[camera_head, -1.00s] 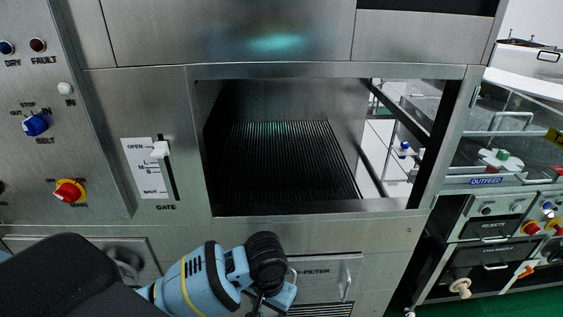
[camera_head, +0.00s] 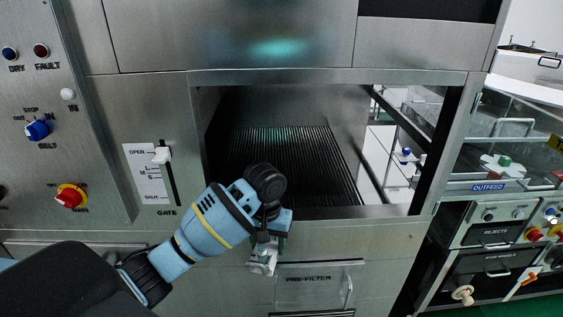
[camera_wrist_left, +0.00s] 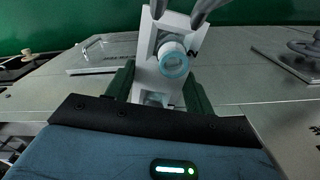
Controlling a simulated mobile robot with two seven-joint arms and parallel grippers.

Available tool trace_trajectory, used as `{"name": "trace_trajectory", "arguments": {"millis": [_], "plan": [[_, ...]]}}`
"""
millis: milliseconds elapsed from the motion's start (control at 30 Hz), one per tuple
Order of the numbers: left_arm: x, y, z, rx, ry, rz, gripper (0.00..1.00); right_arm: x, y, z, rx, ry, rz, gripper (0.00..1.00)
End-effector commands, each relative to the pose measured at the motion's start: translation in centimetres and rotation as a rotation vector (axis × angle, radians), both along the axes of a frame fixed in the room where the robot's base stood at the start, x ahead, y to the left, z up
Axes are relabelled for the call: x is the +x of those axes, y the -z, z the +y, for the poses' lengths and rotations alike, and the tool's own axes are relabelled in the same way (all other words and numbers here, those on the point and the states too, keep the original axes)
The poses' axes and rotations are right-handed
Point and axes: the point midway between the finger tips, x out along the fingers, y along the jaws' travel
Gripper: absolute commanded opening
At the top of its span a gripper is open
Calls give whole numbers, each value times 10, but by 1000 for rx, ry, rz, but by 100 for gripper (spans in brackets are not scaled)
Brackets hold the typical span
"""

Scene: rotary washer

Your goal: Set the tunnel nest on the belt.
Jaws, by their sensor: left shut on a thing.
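The belt (camera_head: 310,165) is the dark ribbed surface inside the machine's rectangular opening in the head view. My left gripper (camera_head: 267,240) is in front of the opening's lower edge, low and left of its middle. It is shut on the tunnel nest (camera_head: 263,261), a small pale block hanging below it outside the machine. In the left wrist view the tunnel nest (camera_wrist_left: 148,75) is a white frame between my dark green fingers, with a white round part ringed in light blue and grey prongs at the top. My right gripper is not in view.
The opening's metal sill (camera_head: 340,213) runs along its lower edge. A gate slider (camera_head: 162,156) is left of the opening. A pre-filter drawer (camera_head: 318,287) is below. The outfeed area (camera_head: 490,187) is to the right. The visible belt is bare.

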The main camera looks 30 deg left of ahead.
Motion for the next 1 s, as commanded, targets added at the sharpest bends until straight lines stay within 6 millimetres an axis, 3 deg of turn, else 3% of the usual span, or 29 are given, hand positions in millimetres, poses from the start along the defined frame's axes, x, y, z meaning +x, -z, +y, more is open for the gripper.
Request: {"name": "trace_trajectory", "arguments": {"millis": [33, 200, 500, 733, 1000], "plan": [[16, -13, 9, -2, -34, -5, 26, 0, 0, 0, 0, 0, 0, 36], [57, -42, 35, -3, -126, -3, 26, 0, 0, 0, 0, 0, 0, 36], [111, -78, 67, -8, -241, 0, 26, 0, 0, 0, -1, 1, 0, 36], [126, -91, 79, -6, -277, -20, 26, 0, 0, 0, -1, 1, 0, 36], [131, -92, 84, -1, -289, 3, 26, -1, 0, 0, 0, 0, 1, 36]]}}
